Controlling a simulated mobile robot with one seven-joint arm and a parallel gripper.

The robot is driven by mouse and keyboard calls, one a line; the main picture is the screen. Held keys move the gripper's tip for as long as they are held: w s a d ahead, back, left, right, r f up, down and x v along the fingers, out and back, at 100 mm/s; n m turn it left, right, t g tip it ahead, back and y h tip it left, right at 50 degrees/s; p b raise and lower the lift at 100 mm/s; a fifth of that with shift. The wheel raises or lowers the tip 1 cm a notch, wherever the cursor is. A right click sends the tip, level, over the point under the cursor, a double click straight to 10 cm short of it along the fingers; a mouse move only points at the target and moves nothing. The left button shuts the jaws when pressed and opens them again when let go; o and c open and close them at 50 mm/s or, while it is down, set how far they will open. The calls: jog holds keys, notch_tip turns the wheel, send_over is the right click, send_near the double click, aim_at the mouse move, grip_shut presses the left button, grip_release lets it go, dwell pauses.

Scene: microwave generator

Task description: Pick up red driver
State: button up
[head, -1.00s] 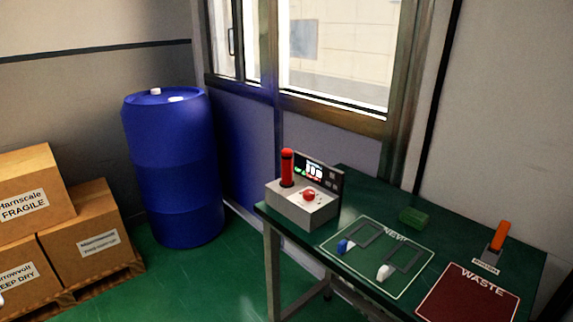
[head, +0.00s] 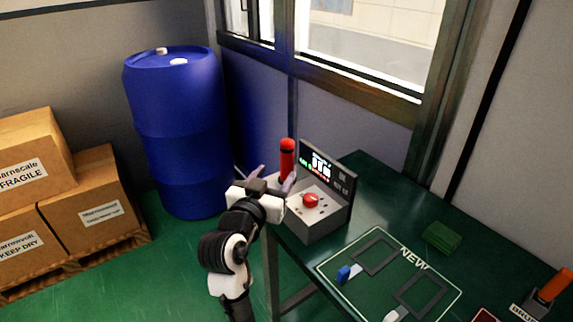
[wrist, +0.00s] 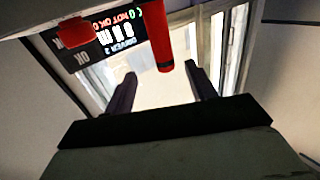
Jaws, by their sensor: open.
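The red driver (head: 287,160) stands upright at the back left of a grey box (head: 318,218) on the green table. My gripper (head: 265,185) is open at the left side of that box, its fingers spread close to the driver. In the wrist view the red driver (wrist: 160,38) reaches down from the top edge toward the space between my two fingers (wrist: 160,85). Contact is not visible. A round red button (head: 310,200) sits on the box beside the driver.
A display panel (head: 328,167) rises behind the box. A mat marked NEW (head: 395,290), a green block (head: 441,237) and an orange-handled tool (head: 553,285) are to the right. A blue barrel (head: 178,130) and cardboard boxes (head: 95,180) stand left on the floor.

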aim_at(286, 157)
jog(key=p+x, duration=0.1)
jog(key=x, duration=0.5)
jog(key=shift+a+r, duration=0.1)
jog(key=shift+r, duration=0.05)
jog(key=shift+f+p+x, duration=0.2)
jog(key=shift+p+x, duration=0.3)
jog(key=shift+x, duration=0.95)
jog(key=shift+f+p+x, duration=0.2)
jog(key=shift+p+x, duration=0.25)
jog(key=shift+x, duration=1.05)
jog(key=shift+a, duration=0.15)
jog(key=c, duration=1.1)
jog(key=shift+c, duration=0.4)
jog(key=shift+r, duration=0.15)
